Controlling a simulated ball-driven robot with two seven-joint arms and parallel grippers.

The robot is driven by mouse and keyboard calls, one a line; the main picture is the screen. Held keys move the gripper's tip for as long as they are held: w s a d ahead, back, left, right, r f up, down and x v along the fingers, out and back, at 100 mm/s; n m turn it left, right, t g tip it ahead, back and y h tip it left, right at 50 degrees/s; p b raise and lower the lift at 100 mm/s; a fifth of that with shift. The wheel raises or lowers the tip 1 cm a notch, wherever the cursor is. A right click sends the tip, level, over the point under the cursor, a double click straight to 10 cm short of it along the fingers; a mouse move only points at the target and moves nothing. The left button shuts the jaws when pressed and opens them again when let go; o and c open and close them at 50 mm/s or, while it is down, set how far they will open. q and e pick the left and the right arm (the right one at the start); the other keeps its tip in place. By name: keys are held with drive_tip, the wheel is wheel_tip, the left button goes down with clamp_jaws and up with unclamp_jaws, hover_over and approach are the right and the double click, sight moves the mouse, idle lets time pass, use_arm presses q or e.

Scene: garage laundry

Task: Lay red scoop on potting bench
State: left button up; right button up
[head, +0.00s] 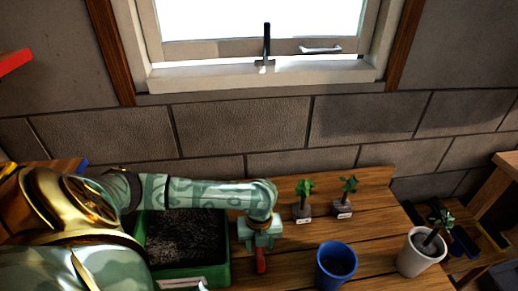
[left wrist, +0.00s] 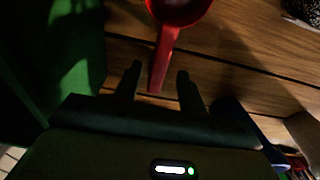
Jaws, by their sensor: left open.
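The red scoop (head: 261,261) is at the potting bench (head: 292,251), just below my left gripper (head: 260,243). In the left wrist view the scoop's round bowl (left wrist: 181,9) is at the top, partly cut off. Its handle points down between the two fingers of my left gripper (left wrist: 157,82). The fingers are open, with a gap on each side of the handle. The scoop is over the bench planks; I cannot tell whether it touches them. My right gripper is not in view.
A green tray of dark soil (head: 223,268) stands left of the gripper. A blue pot (head: 336,266) and a white pot with a plant (head: 419,254) stand to the right. Two seedlings (head: 303,204) stand behind, near the back board. Bare planks lie between the scoop and blue pot.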

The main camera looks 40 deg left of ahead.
sight(259, 250)
use_arm(q)
wheel_tip(259, 250, up, 9)
drive_tip(key=p, duration=0.2)
drive_tip(key=shift+a, duration=0.2)
